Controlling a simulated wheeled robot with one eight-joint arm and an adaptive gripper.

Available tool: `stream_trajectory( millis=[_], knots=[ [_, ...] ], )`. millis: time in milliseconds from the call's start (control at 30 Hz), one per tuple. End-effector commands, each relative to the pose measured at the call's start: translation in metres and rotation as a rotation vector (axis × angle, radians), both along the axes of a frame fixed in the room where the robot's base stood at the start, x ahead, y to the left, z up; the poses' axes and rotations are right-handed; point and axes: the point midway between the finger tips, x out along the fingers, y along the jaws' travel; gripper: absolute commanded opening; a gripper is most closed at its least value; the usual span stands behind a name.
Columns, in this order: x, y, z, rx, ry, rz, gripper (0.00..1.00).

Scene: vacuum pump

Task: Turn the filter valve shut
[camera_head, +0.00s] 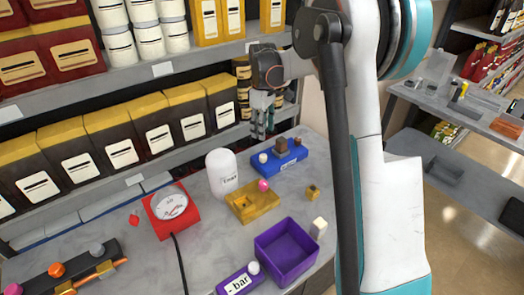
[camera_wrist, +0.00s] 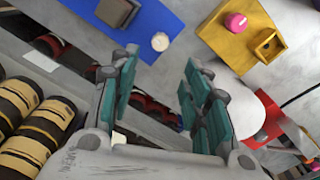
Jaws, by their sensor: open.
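My gripper (camera_head: 262,118) is open and empty, hanging above the back of the grey table near the shelf. In the wrist view its two teal fingers (camera_wrist: 162,95) are spread apart with nothing between them. A blue block (camera_head: 291,158) with a brown knob (camera_head: 280,146) and a white knob (camera_head: 263,158) lies below and right of it. A yellow block (camera_head: 245,207) with a pink knob (camera_head: 263,185) sits nearer. At lower left, a black bar (camera_head: 70,270) carries orange and grey knobs. No readable label shows which part is the filter valve.
A red gauge (camera_head: 171,209) with a black cable and a white bottle (camera_head: 222,171) stand on the table (camera_head: 215,240). A purple open box (camera_head: 287,251) and a purple "bar" block (camera_head: 238,281) are in front. Stocked shelves (camera_head: 130,88) run along the back.

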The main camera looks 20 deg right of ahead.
Motion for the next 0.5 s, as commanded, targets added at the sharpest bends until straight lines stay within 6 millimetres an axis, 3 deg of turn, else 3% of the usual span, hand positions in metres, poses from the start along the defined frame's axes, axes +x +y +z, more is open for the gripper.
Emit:
stream_trajectory(
  millis=[500],
  knots=[
    [0.0,0.0,-0.099,0.0,-0.001,-0.001,0.43]
  ],
)
